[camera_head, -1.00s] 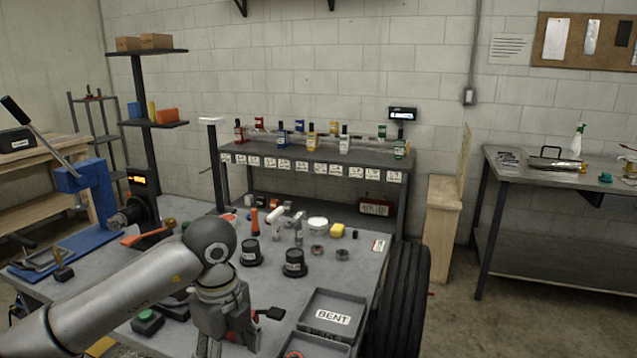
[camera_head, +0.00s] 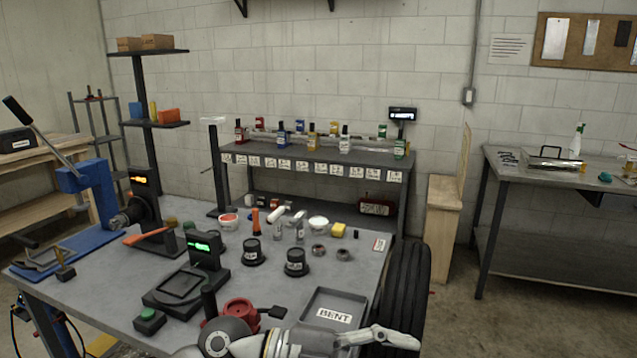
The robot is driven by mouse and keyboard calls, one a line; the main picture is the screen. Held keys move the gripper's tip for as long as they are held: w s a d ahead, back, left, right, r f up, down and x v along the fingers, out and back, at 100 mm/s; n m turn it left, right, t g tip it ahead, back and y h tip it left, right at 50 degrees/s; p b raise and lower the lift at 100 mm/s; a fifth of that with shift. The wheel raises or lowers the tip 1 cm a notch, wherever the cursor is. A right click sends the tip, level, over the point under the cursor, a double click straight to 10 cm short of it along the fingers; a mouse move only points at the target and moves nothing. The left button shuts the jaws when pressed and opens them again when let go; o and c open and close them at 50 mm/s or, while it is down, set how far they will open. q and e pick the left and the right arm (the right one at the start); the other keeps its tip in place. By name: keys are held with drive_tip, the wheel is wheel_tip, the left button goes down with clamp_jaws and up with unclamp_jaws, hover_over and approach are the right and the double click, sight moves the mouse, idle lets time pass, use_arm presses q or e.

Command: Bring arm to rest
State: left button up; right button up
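My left arm shows only at the bottom edge, with a dark rounded joint and a silver wrist. Its gripper (camera_head: 392,338) points right, low in front of the BENT tray. The fingers are seen side-on and overlap, so their opening is unclear. No held object is visible. My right gripper is out of view.
The grey workbench (camera_head: 110,302) holds a red vise-like device (camera_head: 238,308), a dark scale-like stand with a green display (camera_head: 205,247), black cups (camera_head: 297,262) and a grey tray labelled BENT (camera_head: 350,300). A black tire (camera_head: 408,285) stands at the bench's right side.

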use_arm(q)
wheel_tip(320, 180, up, 6)
drive_tip(key=w+a+n+t+h, duration=0.2)
drive_tip(key=n+t+h, duration=0.1)
drive_tip(key=t+h, duration=0.2)
drive_tip(key=w+a+r+n+t+y, duration=0.1)
drive_tip(key=w+a+n+t+y, duration=0.55)
drive_tip(key=n+t, duration=0.75)
drive_tip(key=a+f+n+g+y, duration=0.1)
drive_tip(key=a+f+n+y, duration=1.25)
drive_tip(key=a+f, duration=0.6)
drive_tip(key=s+a+f+m+g+y, duration=0.25)
drive_tip(key=s+f+g, duration=0.95)
drive_tip(key=s+f, duration=0.9)
wheel_tip(320, 180, down, 22)
drive_tip(key=s+g, duration=0.1)
drive_tip(key=s, duration=0.2)
drive_tip(key=s+a+f+g, duration=0.1)
drive_tip(key=s+a+f, duration=0.1)
drive_tip(key=s+f, duration=1.5)
drive_tip(key=shift+a+f+m+g+h, duration=0.3)
drive_tip(key=shift+a+f+m+h, duration=0.05)
drive_tip(key=shift+f+m, duration=0.1)
